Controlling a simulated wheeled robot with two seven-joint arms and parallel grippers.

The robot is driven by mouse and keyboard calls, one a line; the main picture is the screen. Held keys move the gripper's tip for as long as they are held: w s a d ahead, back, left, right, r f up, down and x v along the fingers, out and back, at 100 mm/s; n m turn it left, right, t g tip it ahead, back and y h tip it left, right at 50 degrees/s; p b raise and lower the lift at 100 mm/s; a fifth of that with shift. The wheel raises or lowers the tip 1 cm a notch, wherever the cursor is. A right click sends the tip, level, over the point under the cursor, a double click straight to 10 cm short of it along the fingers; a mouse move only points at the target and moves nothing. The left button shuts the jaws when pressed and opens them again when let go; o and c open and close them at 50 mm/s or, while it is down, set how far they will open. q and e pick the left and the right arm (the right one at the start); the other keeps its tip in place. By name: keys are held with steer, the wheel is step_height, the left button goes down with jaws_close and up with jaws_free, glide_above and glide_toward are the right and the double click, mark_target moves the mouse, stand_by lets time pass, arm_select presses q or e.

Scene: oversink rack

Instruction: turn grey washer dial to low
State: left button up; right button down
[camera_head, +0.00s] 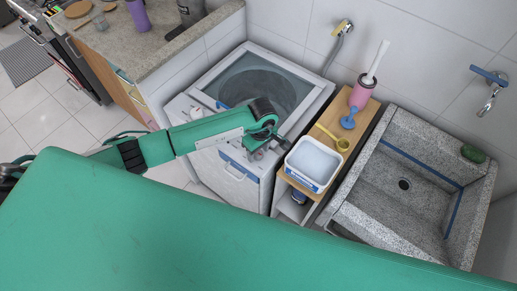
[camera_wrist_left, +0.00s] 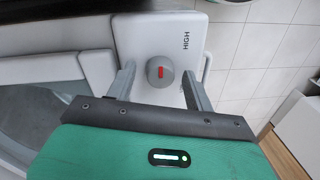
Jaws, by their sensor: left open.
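The white top-loading washer (camera_head: 197,93) stands against the tiled wall, with a dark round drum under its lid. In the left wrist view, its grey round dial (camera_wrist_left: 151,79) sits on a white panel (camera_wrist_left: 135,32) and carries a short red mark lying roughly up and down the picture. The word HIGH is printed on the panel to the upper right of the dial; no LOW label shows. My left gripper (camera_wrist_left: 159,77) is open, with one finger on either side of the dial; I cannot tell whether they touch it. In the head view my left gripper (camera_head: 266,143) is over the washer's front right corner and hides the dial.
A narrow wooden-topped shelf (camera_head: 370,118) right of the washer holds a white tub (camera_head: 313,162), a yellow scoop (camera_head: 341,143) and a pink brush holder (camera_head: 361,93). A stone sink (camera_head: 400,205) stands further right. A counter (camera_head: 160,45) is at left.

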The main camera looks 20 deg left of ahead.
arm_select(q)
steer(key=c, duration=1)
steer(key=shift+o, duration=0.2)
